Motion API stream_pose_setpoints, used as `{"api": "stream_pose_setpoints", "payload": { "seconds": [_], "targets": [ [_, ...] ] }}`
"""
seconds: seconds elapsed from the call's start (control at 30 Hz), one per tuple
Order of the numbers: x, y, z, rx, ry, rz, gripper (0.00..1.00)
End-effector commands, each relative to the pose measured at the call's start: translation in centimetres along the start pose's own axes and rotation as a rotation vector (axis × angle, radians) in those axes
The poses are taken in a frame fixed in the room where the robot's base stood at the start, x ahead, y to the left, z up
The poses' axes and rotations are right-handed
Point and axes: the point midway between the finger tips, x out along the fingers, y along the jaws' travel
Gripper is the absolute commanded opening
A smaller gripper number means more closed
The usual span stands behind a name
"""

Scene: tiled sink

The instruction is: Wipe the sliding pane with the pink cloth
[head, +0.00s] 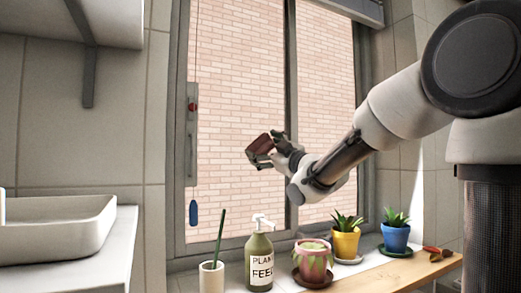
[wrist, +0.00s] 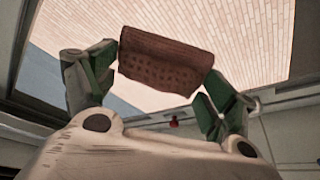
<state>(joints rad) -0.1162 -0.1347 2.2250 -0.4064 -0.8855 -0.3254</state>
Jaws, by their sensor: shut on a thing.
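My gripper (head: 264,154) is shut on a folded reddish-brown cloth (head: 258,143), the pink cloth of the task. In the wrist view the cloth (wrist: 165,62) spans between the two green-padded fingers of my gripper (wrist: 158,72), with a dotted texture on its lower part. The sliding pane (head: 235,90) stands behind the gripper, with a brick wall seen through it. The cloth is in front of the pane's right half, near the dark middle frame bar (head: 291,100). I cannot tell whether it touches the glass.
On the sill below stand a white cup with a green stick (head: 211,277), a plant feed bottle (head: 260,262), and pink (head: 313,267), yellow (head: 346,242) and blue (head: 395,237) plant pots. A red-handled tool (head: 436,253) lies right. A basin (head: 55,230) is left.

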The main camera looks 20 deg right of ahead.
Motion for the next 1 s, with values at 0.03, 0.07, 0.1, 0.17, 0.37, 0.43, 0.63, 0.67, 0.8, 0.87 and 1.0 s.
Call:
{"api": "stream_pose_setpoints", "payload": {
  "seconds": [0.03,0.07,0.1,0.17,0.37,0.43,0.63,0.67,0.8,0.87,1.0],
  "targets": [
    [-0.4,0.1,-0.2,-0.001,0.001,0.001,0.72],
    [-0.6,0.0,-0.3,0.0,0.001,0.001,0.72],
    [-0.8,0.0,-0.4,0.0,0.0,0.0,0.72],
    [-1.0,0.0,-0.4,0.0,0.0,0.0,0.72],
    [-1.1,0.0,-0.4,0.001,0.0,0.0,0.72],
    [-1.1,0.0,-0.4,0.0,0.0,0.0,0.72],
    [-1.9,0.1,-0.9,0.0,0.001,0.002,0.72],
    [-2.1,0.1,-0.9,0.0,0.001,0.001,0.72],
    [-3.4,0.1,-1.4,0.001,0.001,0.002,0.72],
    [-3.7,0.0,-1.5,0.001,0.0,0.001,0.72],
    [-3.9,0.0,-1.6,0.001,0.0,0.001,0.72]
  ]
}}
